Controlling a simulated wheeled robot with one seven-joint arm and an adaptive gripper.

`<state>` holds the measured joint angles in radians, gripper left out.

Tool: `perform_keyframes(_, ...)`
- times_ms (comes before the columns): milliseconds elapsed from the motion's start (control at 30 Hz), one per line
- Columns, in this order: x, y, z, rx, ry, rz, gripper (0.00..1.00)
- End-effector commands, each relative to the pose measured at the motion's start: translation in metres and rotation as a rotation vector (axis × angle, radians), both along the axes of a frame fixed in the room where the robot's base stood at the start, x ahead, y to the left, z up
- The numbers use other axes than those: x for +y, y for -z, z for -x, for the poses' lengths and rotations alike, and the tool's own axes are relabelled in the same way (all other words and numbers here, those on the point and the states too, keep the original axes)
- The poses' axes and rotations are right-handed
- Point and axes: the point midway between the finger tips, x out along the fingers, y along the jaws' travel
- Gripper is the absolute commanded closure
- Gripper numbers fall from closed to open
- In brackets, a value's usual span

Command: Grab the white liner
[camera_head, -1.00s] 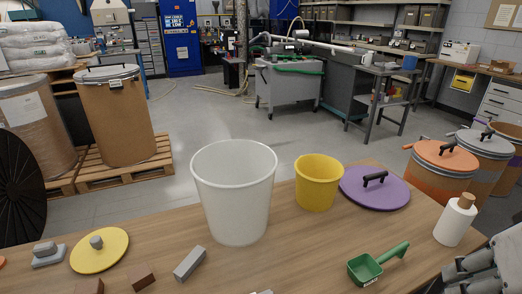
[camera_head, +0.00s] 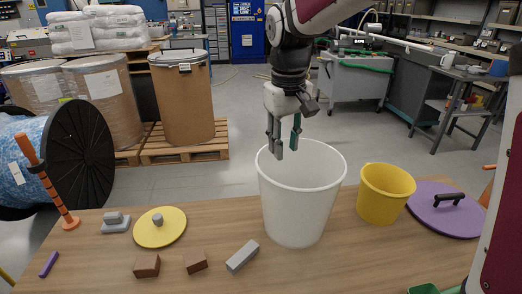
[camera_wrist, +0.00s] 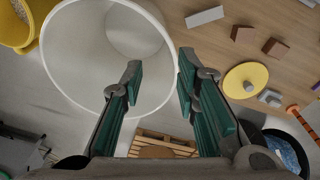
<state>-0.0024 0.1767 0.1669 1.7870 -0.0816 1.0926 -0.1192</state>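The white liner (camera_head: 300,215) is a tall, empty, open-topped tub standing upright on the wooden table. My gripper (camera_head: 286,152) is at its far-left rim, fingers pointing down, open and empty. In the wrist view, the liner (camera_wrist: 75,65) fills the upper left. The fingertips of my gripper (camera_wrist: 160,66) are spread apart there. The left finger appears over the liner's mouth and the right finger just outside the rim, with the rim's edge between them. I cannot tell whether the fingertips are below the rim or touching it.
A yellow bucket (camera_head: 385,195) stands close right of the liner, before a purple lid (camera_head: 447,217). A grey block (camera_head: 242,256), brown blocks (camera_head: 196,261) and a yellow lid (camera_head: 160,232) lie to the left. A cardboard drum (camera_head: 183,100) stands on a pallet behind.

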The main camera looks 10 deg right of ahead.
Motion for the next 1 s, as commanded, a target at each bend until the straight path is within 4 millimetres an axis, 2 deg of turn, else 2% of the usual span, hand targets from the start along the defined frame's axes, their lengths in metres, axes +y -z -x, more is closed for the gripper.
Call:
perform_keyframes(33, 0.005, 0.010, -0.014, 0.022, -0.016, -0.003, 0.71)
perform_keyframes(100, 0.011, 0.022, -0.029, 0.045, -0.036, -0.007, 0.71)
perform_keyframes(300, 0.023, 0.047, -0.057, 0.084, -0.068, -0.020, 0.71)
perform_keyframes(533, 0.027, 0.066, -0.064, 0.100, -0.078, -0.024, 0.71)
perform_keyframes(800, 0.026, 0.116, -0.062, 0.100, -0.079, -0.024, 0.71)
perform_keyframes(1000, 0.027, 0.138, -0.063, 0.097, -0.077, -0.025, 0.71)
